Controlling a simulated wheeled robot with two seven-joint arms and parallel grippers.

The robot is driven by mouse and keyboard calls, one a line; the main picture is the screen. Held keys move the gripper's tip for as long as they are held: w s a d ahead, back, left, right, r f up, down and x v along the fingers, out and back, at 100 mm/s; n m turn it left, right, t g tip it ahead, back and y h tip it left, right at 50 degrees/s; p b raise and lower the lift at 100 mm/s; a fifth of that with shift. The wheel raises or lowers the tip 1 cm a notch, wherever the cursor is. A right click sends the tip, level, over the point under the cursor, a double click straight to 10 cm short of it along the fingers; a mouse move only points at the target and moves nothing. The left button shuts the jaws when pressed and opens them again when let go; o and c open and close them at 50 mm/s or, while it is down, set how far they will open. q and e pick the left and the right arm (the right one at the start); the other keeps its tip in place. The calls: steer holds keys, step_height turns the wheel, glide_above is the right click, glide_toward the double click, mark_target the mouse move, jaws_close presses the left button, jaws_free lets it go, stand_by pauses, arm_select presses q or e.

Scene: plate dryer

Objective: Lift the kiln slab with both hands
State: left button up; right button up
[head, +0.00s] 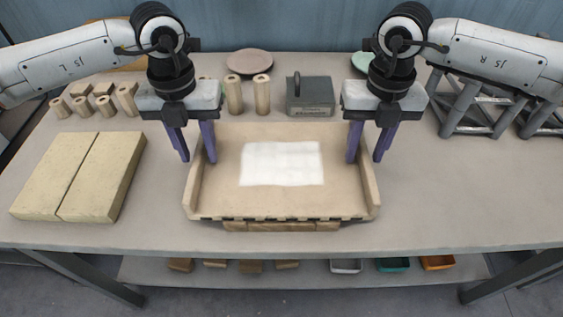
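The kiln slab (342,195) is a beige, tray-like board with raised left and right walls and a white patch (282,163) in its middle. It lies flat in the middle of the table, with wooden strips (281,226) showing under its front edge. My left gripper (198,158) points down at the slab's left wall, its purple fingers apart, one on each side of the wall. My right gripper (365,158) is placed the same way at the right wall, fingers apart. Whether any finger touches the walls I cannot tell.
Two yellowish blocks (80,176) lie left of the slab. Several clay cylinders (234,95), a grey weight with a handle (310,97) and a pinkish plate (249,62) stand behind it. Grey metal frames (470,108) are at the right. The table's (460,200) front right is clear.

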arm_select(q)
steer(key=shift+c, duration=0.4)
arm_select(e)
steer(key=shift+c, duration=0.4)
arm_select(q)
jaws_close()
arm_select(e)
jaws_close()
arm_select(q)
steer(key=shift+r, duration=0.1)
arm_select(e)
steer(key=shift+w+r, duration=0.1)
